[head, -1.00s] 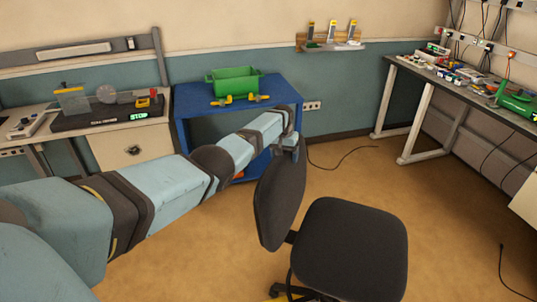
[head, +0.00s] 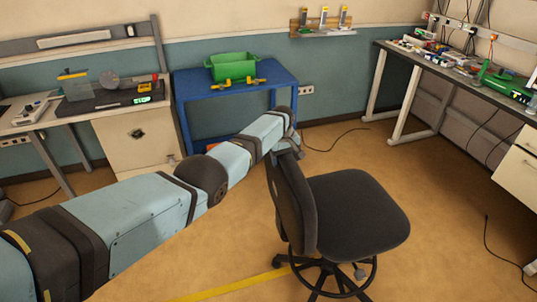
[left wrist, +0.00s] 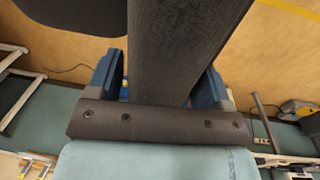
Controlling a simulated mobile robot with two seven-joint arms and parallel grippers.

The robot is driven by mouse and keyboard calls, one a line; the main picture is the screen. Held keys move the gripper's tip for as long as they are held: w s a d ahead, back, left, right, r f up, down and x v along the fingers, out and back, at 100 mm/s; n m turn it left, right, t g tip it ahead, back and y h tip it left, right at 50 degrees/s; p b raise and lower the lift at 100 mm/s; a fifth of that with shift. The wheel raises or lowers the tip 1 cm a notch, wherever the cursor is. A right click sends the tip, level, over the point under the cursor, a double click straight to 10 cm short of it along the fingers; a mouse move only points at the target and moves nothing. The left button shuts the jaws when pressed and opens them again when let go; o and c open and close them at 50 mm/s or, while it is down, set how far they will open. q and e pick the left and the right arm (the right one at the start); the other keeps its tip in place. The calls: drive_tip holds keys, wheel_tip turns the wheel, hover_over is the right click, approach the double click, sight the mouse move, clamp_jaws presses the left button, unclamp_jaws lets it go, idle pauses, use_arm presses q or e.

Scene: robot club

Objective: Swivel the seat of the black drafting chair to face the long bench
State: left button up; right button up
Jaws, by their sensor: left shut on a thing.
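The black drafting chair stands on the floor at the lower middle right of the head view. Its seat (head: 360,212) points to the right of the picture, toward the side of the long bench (head: 455,78). Its backrest (head: 296,208) is on the left side of the seat. My left gripper (head: 286,150) is shut on the top of the backrest. In the left wrist view the dark backrest (left wrist: 185,45) runs between the two blue fingers of the gripper (left wrist: 160,85). The foot ring and base (head: 335,278) show below the seat. My right gripper is not in view.
A blue cart (head: 235,80) with a green bin (head: 232,67) stands behind my left arm. A workbench with white drawers (head: 135,140) is at the left. A white drawer unit (head: 520,180) is at the right edge. Cables lie on the floor, which is mostly clear around the chair.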

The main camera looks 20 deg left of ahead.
use_arm(q)
drive_tip(key=shift+s+d, duration=0.2)
drive_tip(key=shift+s, duration=0.2)
drive_tip(key=o, duration=1.3)
drive_tip(key=shift+r, duration=0.35)
wheel_tip(320, 180, up, 4)
drive_tip(key=shift+s+a+r+p, duration=0.1)
drive_tip(key=shift+a+r+p, duration=0.1)
drive_tip(key=shift+p, duration=0.7)
drive_tip(key=r, duration=0.8)
drive_tip(key=shift+s+a+r, duration=0.35)
